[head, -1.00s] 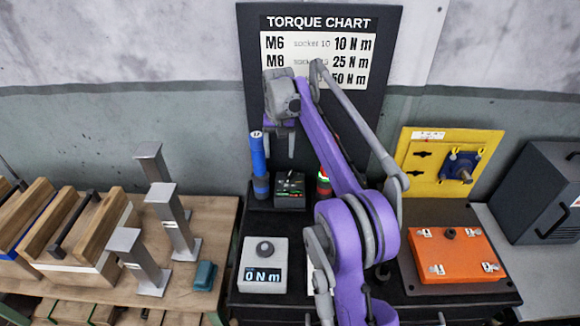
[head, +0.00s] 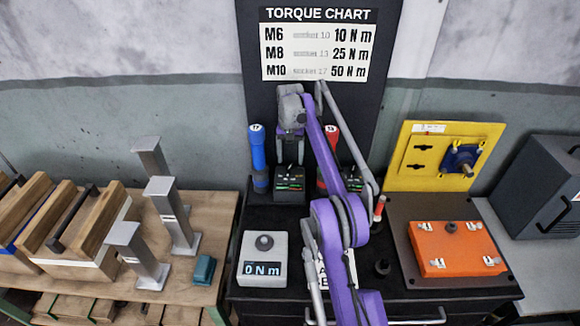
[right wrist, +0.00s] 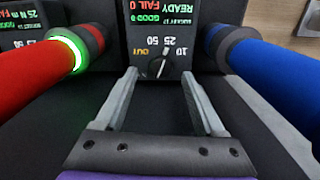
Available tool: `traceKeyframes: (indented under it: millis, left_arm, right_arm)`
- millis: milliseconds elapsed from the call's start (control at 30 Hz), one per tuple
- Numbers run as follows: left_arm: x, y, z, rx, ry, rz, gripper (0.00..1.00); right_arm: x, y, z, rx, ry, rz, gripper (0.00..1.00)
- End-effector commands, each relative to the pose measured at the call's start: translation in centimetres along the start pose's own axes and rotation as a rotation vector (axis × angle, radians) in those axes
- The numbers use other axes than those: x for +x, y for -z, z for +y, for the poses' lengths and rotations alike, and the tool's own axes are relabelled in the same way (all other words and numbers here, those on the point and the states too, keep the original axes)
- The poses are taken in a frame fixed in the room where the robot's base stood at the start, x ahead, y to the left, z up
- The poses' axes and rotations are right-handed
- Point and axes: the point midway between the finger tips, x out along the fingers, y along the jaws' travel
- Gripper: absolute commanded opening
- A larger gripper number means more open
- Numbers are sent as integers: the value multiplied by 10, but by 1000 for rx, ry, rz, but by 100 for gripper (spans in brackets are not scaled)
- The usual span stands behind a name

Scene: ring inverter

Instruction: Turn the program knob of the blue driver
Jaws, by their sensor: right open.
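The blue driver (head: 257,155) stands upright left of its dark controller box (head: 289,184); in the right wrist view the driver (right wrist: 265,65) is at the right. That view shows the box's face upside down, with the small dark program knob (right wrist: 157,69) below the labels 10, 25, 50 and a yellow OUT. The display (right wrist: 163,20) reads READY, FAIL 0, GOOD 0. My right gripper (right wrist: 159,75) is open, its fingertips either side of the knob with gaps; contact is not visible. In the head view my right gripper (head: 290,158) is just above the box. My left gripper is out of view.
A red driver (head: 332,145) with its own box stands right of the blue driver's box, partly behind my right arm. A torque tester (head: 263,259) reading 0 N m stands in front. An orange plate (head: 460,250) and yellow panel (head: 440,150) are to the right.

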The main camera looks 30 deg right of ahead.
Motion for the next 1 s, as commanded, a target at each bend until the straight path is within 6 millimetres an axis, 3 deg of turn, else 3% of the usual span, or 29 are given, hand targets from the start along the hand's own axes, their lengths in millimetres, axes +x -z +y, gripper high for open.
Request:
traceKeyframes:
  millis: [33, 200, 567, 900, 1000]
  left_arm:
    - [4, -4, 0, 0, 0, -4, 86]
    - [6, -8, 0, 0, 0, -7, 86]
    - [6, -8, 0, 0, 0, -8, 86]
    - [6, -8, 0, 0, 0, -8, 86]
    - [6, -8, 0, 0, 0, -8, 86]
  right_arm:
    - [11, -1, 0, 0, -1, -1, 71]
    - [26, 0, 0, -1, 0, 1, 71]
    - [30, 0, -1, -1, 1, 2, 71]
    - [30, 0, -1, -1, 1, 2, 12]
    - [30, 0, -1, -1, 1, 1, 0]
